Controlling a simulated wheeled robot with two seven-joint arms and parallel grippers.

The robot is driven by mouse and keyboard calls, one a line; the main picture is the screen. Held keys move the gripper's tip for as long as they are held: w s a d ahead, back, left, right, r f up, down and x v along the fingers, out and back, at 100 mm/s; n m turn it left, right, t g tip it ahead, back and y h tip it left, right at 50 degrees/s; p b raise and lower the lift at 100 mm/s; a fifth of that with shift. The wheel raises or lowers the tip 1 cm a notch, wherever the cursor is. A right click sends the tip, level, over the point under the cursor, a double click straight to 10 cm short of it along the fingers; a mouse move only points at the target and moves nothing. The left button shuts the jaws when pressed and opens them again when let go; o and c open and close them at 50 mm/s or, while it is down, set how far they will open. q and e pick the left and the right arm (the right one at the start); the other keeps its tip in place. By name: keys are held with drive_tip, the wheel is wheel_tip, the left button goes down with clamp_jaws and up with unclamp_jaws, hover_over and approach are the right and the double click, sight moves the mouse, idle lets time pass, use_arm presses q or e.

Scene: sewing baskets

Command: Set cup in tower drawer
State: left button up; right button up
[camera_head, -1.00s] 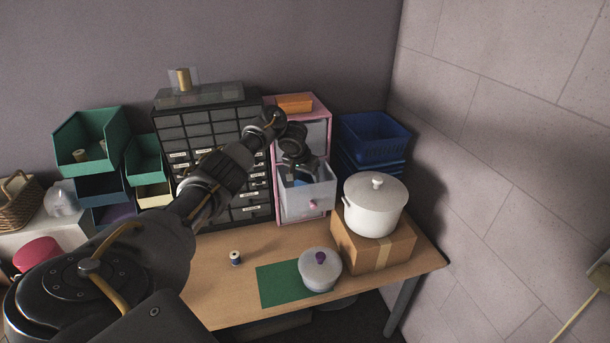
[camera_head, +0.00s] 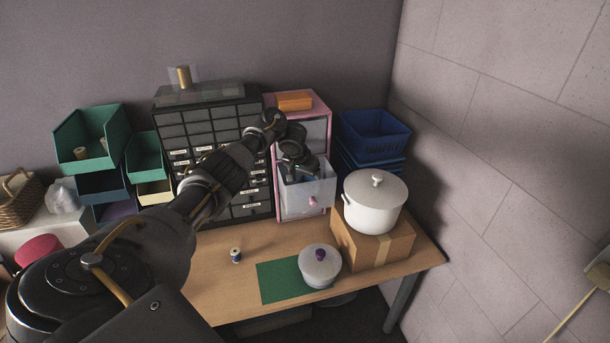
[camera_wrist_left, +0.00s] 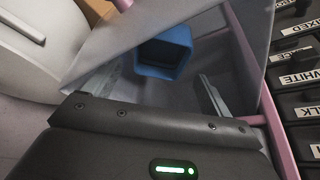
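The pink-framed tower (camera_head: 328,118) stands at the back of the table. Its lower drawer (camera_head: 306,200), pale with a pink knob, is pulled out. A blue, angular cup (camera_wrist_left: 163,54) shows inside the drawer in the left wrist view, tilted, with its dark opening towards the camera. My left gripper (camera_head: 300,172) reaches down into the drawer from above. In the left wrist view its fingers (camera_wrist_left: 150,88) are spread apart, with the cup beyond and between them and no finger visibly pressed on it. My right gripper is out of view.
A white pot (camera_head: 375,208) on a cardboard box (camera_head: 385,250) stands close right of the drawer. A black labelled drawer cabinet (camera_head: 205,125) is at left. A lidded bowl (camera_head: 320,268), green mat (camera_head: 275,283) and thread spool (camera_head: 236,255) are in front.

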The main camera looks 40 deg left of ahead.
use_arm(q)
drive_tip(key=shift+r, duration=0.15)
drive_tip(key=a+p+v, duration=0.1)
drive_tip(key=p+v, duration=0.7)
drive_tip(key=v, duration=0.4)
drive_tip(key=shift+d+r+p, duration=0.35)
drive_tip(key=shift+d+r, duration=0.1)
drive_tip(key=shift+d, duration=0.1)
